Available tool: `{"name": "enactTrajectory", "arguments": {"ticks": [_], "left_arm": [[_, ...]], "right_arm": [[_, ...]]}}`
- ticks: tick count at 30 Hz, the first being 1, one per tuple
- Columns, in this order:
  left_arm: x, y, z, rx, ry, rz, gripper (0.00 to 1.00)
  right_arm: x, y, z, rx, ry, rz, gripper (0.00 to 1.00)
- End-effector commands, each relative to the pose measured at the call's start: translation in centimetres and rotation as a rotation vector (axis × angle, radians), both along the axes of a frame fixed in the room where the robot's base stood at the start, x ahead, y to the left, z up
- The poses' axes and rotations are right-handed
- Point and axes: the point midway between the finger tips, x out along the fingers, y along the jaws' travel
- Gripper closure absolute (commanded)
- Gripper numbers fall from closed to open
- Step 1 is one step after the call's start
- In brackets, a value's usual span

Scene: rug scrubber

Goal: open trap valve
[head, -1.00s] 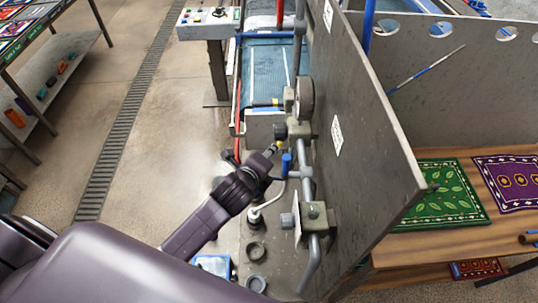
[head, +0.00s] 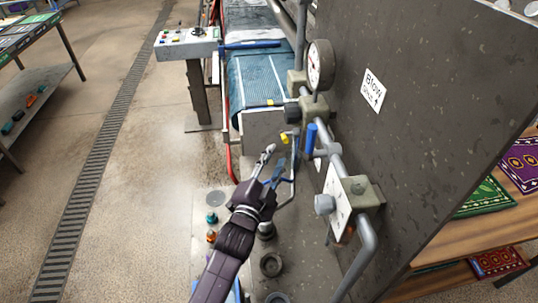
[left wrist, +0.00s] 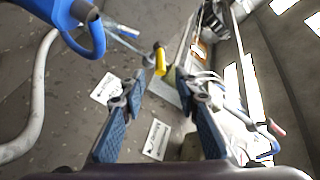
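Which fitting is the trap valve I cannot tell for sure. Pipework runs along an upright grey panel in the head view. It carries a blue handle (head: 311,138) and a small yellow-tipped part (head: 284,139), which may be a valve lever. In the left wrist view the yellow piece (left wrist: 160,62) lies just beyond the fingertips, and a blue part (left wrist: 62,18) fills the upper left. My left gripper (head: 273,162) is left of the pipe, just below the yellow tip. In the left wrist view it (left wrist: 158,92) is open, with nothing between the fingers. My right gripper is out of view.
A round gauge (head: 320,65) and a square-plated fitting (head: 340,198) sit on the same pipework, close to the grey panel (head: 420,110). A control box (head: 187,43) stands behind. A wooden table (head: 450,240) with rugs is at right.

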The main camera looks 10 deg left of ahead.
Motion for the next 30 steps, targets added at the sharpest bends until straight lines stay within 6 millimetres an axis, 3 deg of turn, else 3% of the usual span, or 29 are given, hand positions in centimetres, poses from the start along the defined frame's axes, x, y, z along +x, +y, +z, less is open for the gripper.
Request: {"name": "enactTrajectory", "arguments": {"ticks": [5,18,30], "left_arm": [[1.1,-0.3,0.2,-0.021,-0.008,-0.001,0.71],[6.8,-1.3,0.2,-0.017,-0.006,0.0,0.71],[7.7,-1.5,0.0,-0.016,-0.006,-0.001,0.71]], "right_arm": [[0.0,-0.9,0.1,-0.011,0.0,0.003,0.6],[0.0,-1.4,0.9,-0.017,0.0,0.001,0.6],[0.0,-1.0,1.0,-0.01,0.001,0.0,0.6]]}}
